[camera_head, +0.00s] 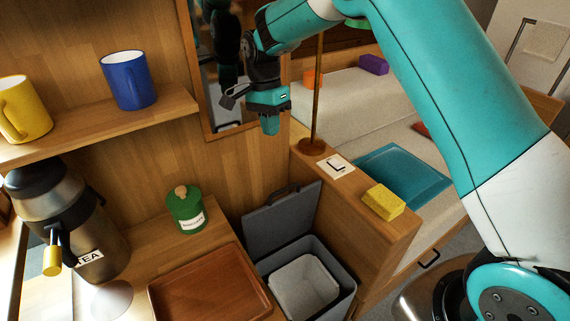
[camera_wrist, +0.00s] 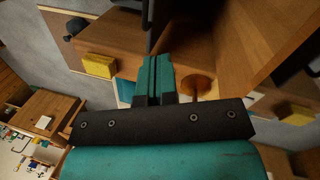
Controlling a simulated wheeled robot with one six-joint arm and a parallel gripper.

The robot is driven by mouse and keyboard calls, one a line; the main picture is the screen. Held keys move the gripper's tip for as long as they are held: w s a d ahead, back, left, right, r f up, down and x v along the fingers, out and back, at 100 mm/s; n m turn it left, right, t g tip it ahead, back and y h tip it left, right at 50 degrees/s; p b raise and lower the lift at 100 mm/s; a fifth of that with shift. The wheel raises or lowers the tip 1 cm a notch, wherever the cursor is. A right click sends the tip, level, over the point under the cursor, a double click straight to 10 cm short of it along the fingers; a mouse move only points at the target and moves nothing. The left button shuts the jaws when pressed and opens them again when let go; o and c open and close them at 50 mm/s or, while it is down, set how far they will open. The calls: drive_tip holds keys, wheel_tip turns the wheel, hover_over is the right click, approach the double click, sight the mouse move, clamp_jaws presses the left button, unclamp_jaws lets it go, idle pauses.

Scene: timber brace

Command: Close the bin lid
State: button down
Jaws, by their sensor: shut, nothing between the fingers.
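The grey bin (camera_head: 340,279) stands on the floor between the wooden counter and the low cabinet, with a pale liner (camera_head: 304,283) inside. Its grey lid (camera_head: 282,218) is open and leans back upright, with a dark handle (camera_head: 284,193) at its top edge. My gripper (camera_head: 270,130) is above and behind the lid, in front of the wooden wall, pointing down and apart from the lid. In the wrist view my gripper's teal fingers (camera_wrist: 154,75) are together with nothing between them.
A yellow sponge (camera_head: 384,201) and a switch plate (camera_head: 336,167) are on the cabinet top, beside a thin upright pole (camera_head: 318,95). A brown tray (camera_head: 211,288), green canister (camera_head: 186,210) and tea urn (camera_head: 75,225) stand on the counter. Blue (camera_head: 129,80) and yellow (camera_head: 22,108) mugs sit on the shelf.

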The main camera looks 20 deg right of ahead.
drive_tip(key=s+d+f+m+p, duration=0.1)
drive_tip(key=f+m, duration=0.1)
drive_tip(key=f, duration=0.5)
drive_tip(key=s+d+f+m+p, duration=0.1)
drive_tip(key=s+f, duration=0.1)
drive_tip(key=f, duration=0.5)
drive_tip(key=shift+d+m+g+p, duration=0.25)
drive_tip(key=shift+m+g+p, duration=0.05)
drive_tip(key=shift+m+p, duration=0.1)
drive_tip(key=shift+s+f, duration=0.1)
